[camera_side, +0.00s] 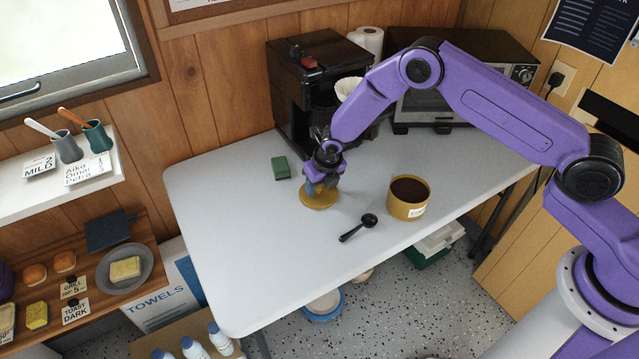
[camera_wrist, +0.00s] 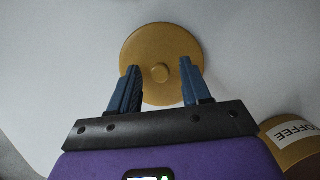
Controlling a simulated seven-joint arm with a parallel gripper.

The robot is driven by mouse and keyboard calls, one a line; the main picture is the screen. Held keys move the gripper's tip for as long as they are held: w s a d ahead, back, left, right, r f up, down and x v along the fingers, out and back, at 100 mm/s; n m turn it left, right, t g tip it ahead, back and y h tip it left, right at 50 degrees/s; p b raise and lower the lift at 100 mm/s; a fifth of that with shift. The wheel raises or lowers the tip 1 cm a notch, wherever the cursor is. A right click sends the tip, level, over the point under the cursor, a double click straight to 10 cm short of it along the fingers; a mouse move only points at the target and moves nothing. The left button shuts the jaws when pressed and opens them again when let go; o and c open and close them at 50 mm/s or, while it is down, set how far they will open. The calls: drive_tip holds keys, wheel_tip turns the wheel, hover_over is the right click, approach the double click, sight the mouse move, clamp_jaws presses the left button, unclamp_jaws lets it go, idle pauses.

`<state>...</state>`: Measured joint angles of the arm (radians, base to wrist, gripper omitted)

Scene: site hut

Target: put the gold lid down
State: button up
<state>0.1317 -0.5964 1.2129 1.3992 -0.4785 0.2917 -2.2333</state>
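The gold lid (camera_side: 319,200) lies flat on the white table, a round disc with a small knob in its middle. In the wrist view the lid (camera_wrist: 160,42) fills the top middle, knob facing me. My gripper (camera_side: 322,180) is just above the lid, pointing down. In the wrist view my gripper (camera_wrist: 159,70) has its two blue fingers apart, one on each side of the knob, with clear gaps, so nothing is held. The gold coffee tin (camera_side: 409,200) stands uncovered to the right, dark coffee showing inside; its label shows in the wrist view (camera_wrist: 292,133).
A black scoop (camera_side: 359,228) lies in front, between lid and tin. A green sponge-like block (camera_side: 281,167) is behind left. A coffee maker (camera_side: 305,85) and a toaster oven (camera_side: 460,75) stand at the back. The table's left part (camera_side: 225,230) is clear.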

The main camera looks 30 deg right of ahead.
sight(325, 201)
drive_tip(key=v, duration=1.2)
drive_tip(key=shift+r, duration=0.15)
drive_tip(key=s+d+r+m+g, duration=0.1)
drive_tip(key=s+r+m, duration=0.45)
drive_tip(key=s, duration=0.25)
drive_tip(key=s+d+r+m, duration=0.1)
drive_tip(key=s+r+m, duration=0.45)
drive_tip(key=s, duration=0.35)
drive_tip(key=s+d+r+m, duration=0.1)
drive_tip(key=s+d+m, duration=0.2)
drive_tip(key=s, duration=0.4)
drive_tip(key=s+d+r+m+g, duration=0.1)
drive_tip(key=s+d+r+m, duration=0.1)
drive_tip(key=s+d+m, duration=0.2)
drive_tip(key=s+d+r+m+g, duration=0.1)
drive_tip(key=s+m, duration=0.4)
drive_tip(key=s, duration=0.5)
drive_tip(key=d+r, duration=0.1)
drive_tip(key=d, duration=0.1)
drive_tip(key=shift+s+d+r, duration=0.25)
drive_tip(key=shift+s+d, duration=0.1)
